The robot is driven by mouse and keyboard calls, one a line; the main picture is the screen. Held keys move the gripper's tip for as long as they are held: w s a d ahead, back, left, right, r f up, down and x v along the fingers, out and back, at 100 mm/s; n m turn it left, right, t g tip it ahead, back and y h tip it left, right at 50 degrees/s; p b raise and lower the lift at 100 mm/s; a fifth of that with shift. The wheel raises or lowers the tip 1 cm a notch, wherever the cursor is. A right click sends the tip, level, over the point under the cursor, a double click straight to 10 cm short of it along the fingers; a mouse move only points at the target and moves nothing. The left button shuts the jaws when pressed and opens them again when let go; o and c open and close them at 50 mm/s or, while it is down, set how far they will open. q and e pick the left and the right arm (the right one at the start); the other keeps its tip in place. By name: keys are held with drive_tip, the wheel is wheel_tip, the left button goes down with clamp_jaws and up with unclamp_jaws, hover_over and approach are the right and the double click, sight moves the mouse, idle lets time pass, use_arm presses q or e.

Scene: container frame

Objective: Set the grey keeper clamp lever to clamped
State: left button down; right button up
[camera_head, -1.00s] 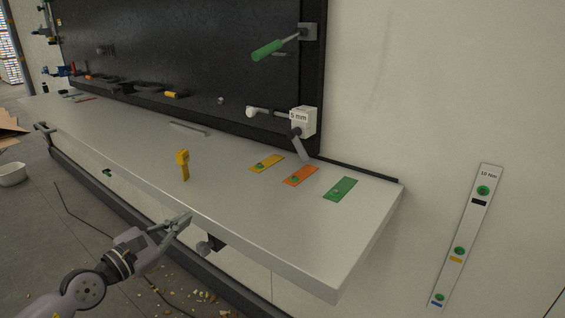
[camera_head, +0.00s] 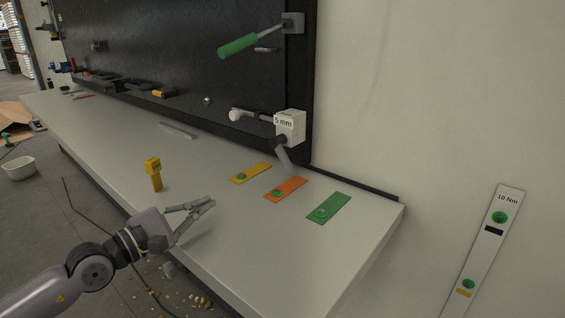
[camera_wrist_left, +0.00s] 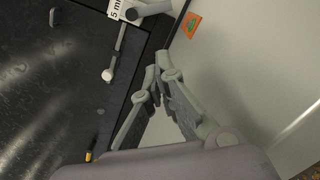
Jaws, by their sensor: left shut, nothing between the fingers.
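The grey lever (camera_head: 285,158) hangs down and a little right from a dark pivot under the white box marked "5 mm" (camera_head: 290,126), at the lower right of the black board. In the left wrist view, a grey lever part (camera_wrist_left: 152,9) shows at the top edge beside the box (camera_wrist_left: 118,9). My left gripper (camera_head: 211,203) is above the tabletop, in front and left of the lever and clearly apart from it. Its fingers are shut and empty; their tips (camera_wrist_left: 162,60) also show in the wrist view. My right gripper is out of view.
Yellow (camera_head: 250,173), orange (camera_head: 292,186) and green (camera_head: 334,203) plates lie on the grey bench (camera_head: 280,260). A yellow tool (camera_head: 154,174) stands left of my gripper. A white-knobbed rod (camera_head: 236,115) and a green-handled lever (camera_head: 240,45) project from the board.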

use_arm(q)
drive_tip(key=shift+w+d, duration=0.2)
drive_tip(key=shift+w+d+r+p, duration=0.15)
drive_tip(key=shift+w+r+p, duration=0.05)
drive_tip(key=shift+r+p, duration=0.25)
drive_tip(key=p, duration=0.3)
approach(285, 156)
drive_tip(key=a+f, duration=0.1)
drive_tip(key=w+a+f, duration=0.1)
drive_tip(key=a+f, duration=0.1)
drive_tip(key=shift+w+a+f, duration=0.1)
drive_tip(key=shift+w+a, duration=0.1)
drive_tip(key=shift+w, duration=0.05)
drive_tip(key=x, duration=0.3)
drive_tip(key=b+x, duration=0.1)
drive_tip(key=x, duration=0.3)
drive_tip(key=shift+w+d+f, duration=0.1)
drive_tip(key=shift+w+f, duration=0.05)
drive_tip(key=shift+f, duration=0.05)
drive_tip(key=shift+w+d+r+b, duration=0.1)
drive_tip(key=shift+w+d+b, duration=0.25)
drive_tip(key=shift+w, duration=0.1)
drive_tip(key=shift+s+d+n+p, duration=0.15)
drive_tip(key=shift+n+p, duration=0.15)
drive_tip(key=shift+p, duration=0.15)
